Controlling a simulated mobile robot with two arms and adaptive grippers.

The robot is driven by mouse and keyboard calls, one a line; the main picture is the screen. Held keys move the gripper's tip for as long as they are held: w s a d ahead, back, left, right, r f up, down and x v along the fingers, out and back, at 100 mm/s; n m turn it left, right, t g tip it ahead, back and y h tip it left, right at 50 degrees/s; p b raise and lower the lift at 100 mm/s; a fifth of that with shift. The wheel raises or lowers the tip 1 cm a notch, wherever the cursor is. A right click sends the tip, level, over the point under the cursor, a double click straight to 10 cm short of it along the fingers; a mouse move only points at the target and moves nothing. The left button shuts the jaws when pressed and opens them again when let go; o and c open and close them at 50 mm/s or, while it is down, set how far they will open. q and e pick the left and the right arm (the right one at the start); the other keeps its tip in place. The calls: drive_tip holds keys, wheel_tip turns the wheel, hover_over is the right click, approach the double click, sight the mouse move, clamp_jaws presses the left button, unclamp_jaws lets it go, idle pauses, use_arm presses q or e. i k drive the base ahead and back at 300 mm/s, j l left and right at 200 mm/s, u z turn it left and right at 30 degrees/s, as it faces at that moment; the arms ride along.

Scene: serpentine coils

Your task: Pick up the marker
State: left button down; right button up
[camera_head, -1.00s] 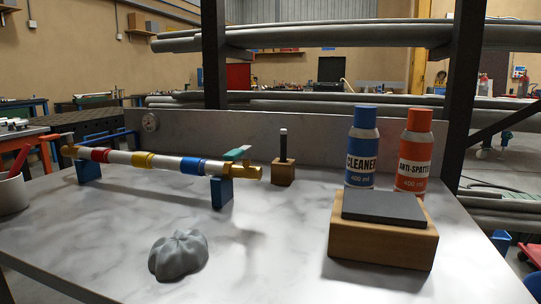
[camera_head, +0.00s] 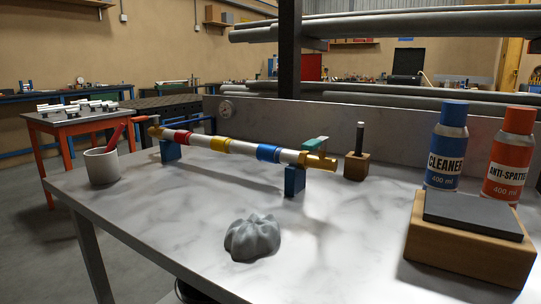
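A black marker (camera_head: 360,138) stands upright in a small wooden block (camera_head: 356,167) towards the back of the table, right of the pipe assembly. A light cup (camera_head: 102,166) at the table's left end holds a red pen-like item (camera_head: 117,137) that leans to the right; I cannot tell exactly what it is. Neither of my grippers shows in the head view.
A pipe with coloured bands (camera_head: 230,147) rests on two blue supports. A grey lump (camera_head: 252,238) lies in front. A blue CLEANER can (camera_head: 446,148), an orange ANTI-SPATTER can (camera_head: 509,157) and a wooden block with dark top (camera_head: 468,246) stand right. The table's (camera_head: 330,235) front middle is clear.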

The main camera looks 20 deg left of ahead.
sight(361, 125)
drive_tip(key=k+j+u, duration=0.1)
drive_tip(key=j, duration=0.35)
drive_tip(key=k+j+u, duration=0.15)
drive_tip(key=j, duration=0.3)
drive_tip(key=k+j+u, duration=0.1)
drive_tip(key=j, duration=0.35)
